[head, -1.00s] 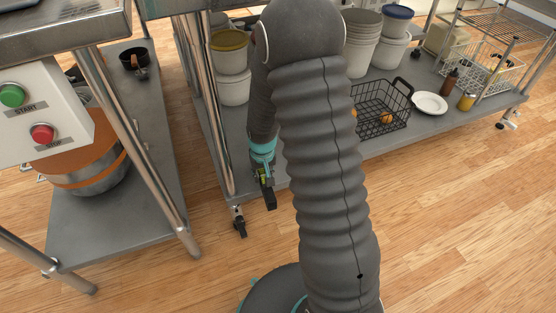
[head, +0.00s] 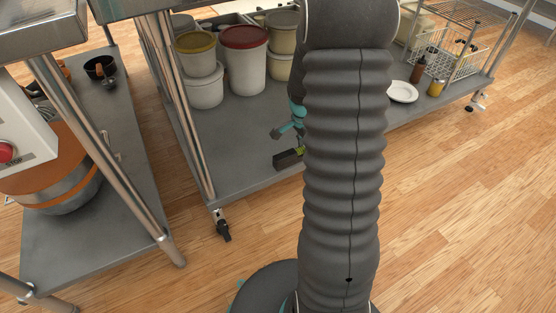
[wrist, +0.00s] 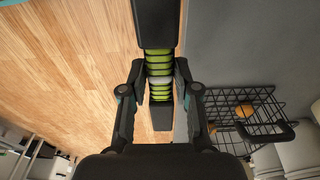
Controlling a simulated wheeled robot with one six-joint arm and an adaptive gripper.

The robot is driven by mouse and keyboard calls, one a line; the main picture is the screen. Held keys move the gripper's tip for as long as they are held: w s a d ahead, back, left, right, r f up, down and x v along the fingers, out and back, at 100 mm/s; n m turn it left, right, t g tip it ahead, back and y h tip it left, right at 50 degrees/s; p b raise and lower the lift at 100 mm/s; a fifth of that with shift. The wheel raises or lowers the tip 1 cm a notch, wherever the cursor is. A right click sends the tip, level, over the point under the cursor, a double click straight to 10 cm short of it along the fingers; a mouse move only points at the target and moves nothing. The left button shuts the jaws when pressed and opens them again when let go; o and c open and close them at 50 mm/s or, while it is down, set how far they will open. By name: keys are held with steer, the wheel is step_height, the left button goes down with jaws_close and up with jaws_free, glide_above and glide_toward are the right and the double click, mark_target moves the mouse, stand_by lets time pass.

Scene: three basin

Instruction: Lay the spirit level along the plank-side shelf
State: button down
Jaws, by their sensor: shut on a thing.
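My gripper (wrist: 160,75) is shut on the spirit level (wrist: 154,24), a dark bar with a green-yellow ribbed middle. In the head view, the dark end of the level (head: 287,159) shows left of my arm, near the front edge of the grey lower shelf (head: 240,178). My arm hides the rest of it and most of the gripper. In the wrist view, the level runs near the border between wood floor and grey shelf (wrist: 235,50). I cannot tell whether it touches the shelf.
Tubs, one with a red lid (head: 245,60), stand at the back of the shelf. A black wire basket (wrist: 240,115) holds an orange item. A metal leg (head: 185,110) bounds the shelf's left end.

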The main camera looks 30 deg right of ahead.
steer(key=w+a+f, duration=0.1)
steer(key=w+f, duration=0.1)
steer(key=w, duration=0.1)
steer(key=w+a+f, duration=0.4)
steer(key=w, duration=0.1)
steer(key=shift+w+a+f+b, duration=0.1)
steer(key=shift+w+b, duration=0.2)
steer(key=shift+b, duration=0.05)
steer(key=shift+f, duration=1.95)
steer(key=shift+f+b, duration=0.25)
steer(key=shift+b, duration=0.2)
steer(key=c, duration=0.8)
jaws_free()
steer(key=shift+r, duration=0.1)
steer(key=shift+c, duration=0.2)
